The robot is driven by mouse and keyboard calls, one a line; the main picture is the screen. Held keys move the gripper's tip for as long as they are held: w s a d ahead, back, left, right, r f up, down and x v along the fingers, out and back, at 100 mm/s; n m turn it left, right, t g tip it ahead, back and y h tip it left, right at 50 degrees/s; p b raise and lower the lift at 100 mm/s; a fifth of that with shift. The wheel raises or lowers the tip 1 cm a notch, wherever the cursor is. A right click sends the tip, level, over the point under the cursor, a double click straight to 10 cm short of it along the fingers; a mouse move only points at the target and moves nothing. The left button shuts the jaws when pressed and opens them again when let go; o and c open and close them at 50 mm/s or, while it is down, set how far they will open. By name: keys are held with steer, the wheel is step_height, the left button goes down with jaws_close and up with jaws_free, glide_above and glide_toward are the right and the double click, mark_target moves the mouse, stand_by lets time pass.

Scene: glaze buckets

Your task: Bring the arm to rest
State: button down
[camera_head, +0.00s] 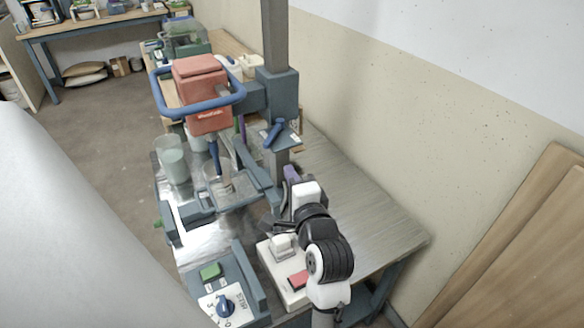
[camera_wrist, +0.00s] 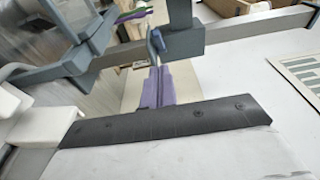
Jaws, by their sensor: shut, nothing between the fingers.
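My arm rises in the lower middle of the head view, with a white and black wrist. My gripper (camera_head: 291,172) has purple fingers and points up and away, beside the grey column of the mixer stand. In the wrist view my gripper (camera_wrist: 158,72) shows its purple fingers together, with nothing between them. They are in front of a blue-grey part of the stand (camera_wrist: 182,40); I cannot tell the exact gap.
A red mixer (camera_head: 200,90) with a blue hoop handle hangs over a clear container (camera_head: 218,178). Pale green buckets (camera_head: 173,162) stand left of it. A control box with a blue knob (camera_head: 226,306) and a white box with a red button (camera_head: 298,281) are near my arm. The bench's right side (camera_head: 370,225) is bare.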

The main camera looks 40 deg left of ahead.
steer(key=shift+s+d, duration=0.2)
steer(key=shift+s, duration=0.15)
stand_by(0.3)
